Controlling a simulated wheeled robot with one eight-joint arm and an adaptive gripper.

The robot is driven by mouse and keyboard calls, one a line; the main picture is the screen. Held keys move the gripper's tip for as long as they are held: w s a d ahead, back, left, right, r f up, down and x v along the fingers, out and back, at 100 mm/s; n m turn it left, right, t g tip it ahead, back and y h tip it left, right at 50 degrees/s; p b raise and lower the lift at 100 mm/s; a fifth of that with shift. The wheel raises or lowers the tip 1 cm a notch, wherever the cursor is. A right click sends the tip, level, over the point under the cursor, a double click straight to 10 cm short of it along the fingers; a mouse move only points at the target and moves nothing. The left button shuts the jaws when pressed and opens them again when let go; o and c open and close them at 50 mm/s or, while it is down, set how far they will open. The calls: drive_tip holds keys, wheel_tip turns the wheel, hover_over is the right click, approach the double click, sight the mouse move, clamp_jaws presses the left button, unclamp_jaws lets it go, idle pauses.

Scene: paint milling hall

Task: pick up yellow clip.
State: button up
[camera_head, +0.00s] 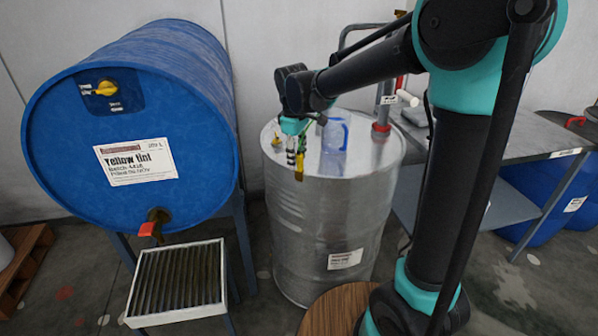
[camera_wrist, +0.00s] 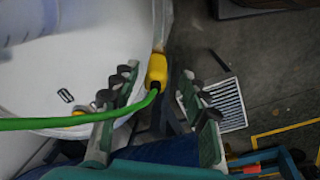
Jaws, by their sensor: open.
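The yellow clip (camera_wrist: 157,68) shows in the wrist view at the edge of the pale drum top, with a green cable (camera_wrist: 75,122) running from it to the left. In the head view the clip (camera_head: 299,173) is a small yellow shape at the front rim of the metal drum (camera_head: 315,225). My gripper (camera_wrist: 163,88) is open, with one finger on each side of the clip and visible gaps between. In the head view my gripper (camera_head: 295,156) is over the drum's front edge. I cannot tell whether the clip grips the rim.
A translucent blue jug (camera_head: 335,134) and a red-collared fitting (camera_head: 381,128) stand on the drum top behind. A blue Yellow tint drum (camera_head: 185,85) lies at left, above a slatted grate (camera_head: 178,280). A grey bench (camera_head: 530,135) is at right.

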sight(299, 171)
drive_tip(key=shift+w+d+f, duration=0.1)
drive_tip(key=shift+w+f, duration=0.05)
drive_tip(key=shift+f, duration=0.6)
drive_tip(key=shift+w+d+f, duration=0.1)
drive_tip(key=shift+f, duration=0.65)
drive_tip(key=shift+w+d+f, duration=0.1)
drive_tip(key=shift+w+f, duration=0.05)
drive_tip(key=shift+f, duration=0.6)
clamp_jaws()
